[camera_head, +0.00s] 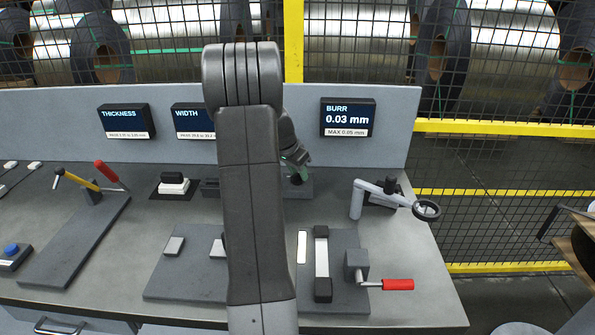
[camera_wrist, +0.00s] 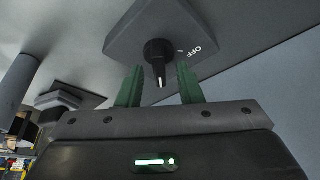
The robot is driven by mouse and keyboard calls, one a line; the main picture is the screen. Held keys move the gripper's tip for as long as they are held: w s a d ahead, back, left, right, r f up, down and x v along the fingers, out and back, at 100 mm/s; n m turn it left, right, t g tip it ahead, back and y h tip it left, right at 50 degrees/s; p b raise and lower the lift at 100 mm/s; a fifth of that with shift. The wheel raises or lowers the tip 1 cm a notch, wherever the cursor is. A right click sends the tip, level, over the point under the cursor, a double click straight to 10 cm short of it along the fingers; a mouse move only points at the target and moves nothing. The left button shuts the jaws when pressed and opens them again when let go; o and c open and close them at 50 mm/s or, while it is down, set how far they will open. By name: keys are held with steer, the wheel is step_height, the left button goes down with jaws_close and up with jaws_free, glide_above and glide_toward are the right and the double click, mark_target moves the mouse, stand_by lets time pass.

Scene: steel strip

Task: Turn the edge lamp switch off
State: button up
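In the wrist view a black rotary knob (camera_wrist: 158,54) sits on a grey switch plate (camera_wrist: 135,36). A white line on the knob points down the picture, away from the white word OFF (camera_wrist: 196,50) on the plate. My gripper (camera_wrist: 158,78) is open, its two green fingers on either side of the knob's lower end, with a visible gap on each side. In the head view my gripper (camera_head: 297,160) is mostly hidden behind my arm, low over a dark block (camera_head: 301,188) near the back panel; the knob cannot be made out there.
A grey jointed arm with a black ring (camera_head: 427,210) stands to the right. A red-handled crank (camera_head: 397,285) and a plate with blocks (camera_head: 195,280) are in front. Red and yellow levers (camera_head: 85,182) stand left. A back panel (camera_head: 400,105) with displays closes the rear.

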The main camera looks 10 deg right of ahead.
jaws_close()
steer(key=shift+n, duration=0.3)
steer(key=n+t, duration=0.1)
steer(key=n, duration=0.2)
steer(key=shift+y, duration=0.4)
steer(key=n+y, duration=0.1)
steer(key=n, duration=0.3)
steer(key=shift+r+t+y, duration=0.1)
steer(key=shift+t+y, duration=0.3)
steer(key=n, duration=0.2)
steer(key=n+y, duration=0.1)
steer(key=n, duration=0.1)
steer(key=shift+w+n+y, duration=0.1)
steer(key=shift+n+y, duration=0.2)
steer(key=shift+n, duration=0.1)
steer(key=shift+n+g+y+b, duration=0.3)
steer(key=shift+n+y+b, duration=0.5)
steer(key=shift+n, duration=0.9)
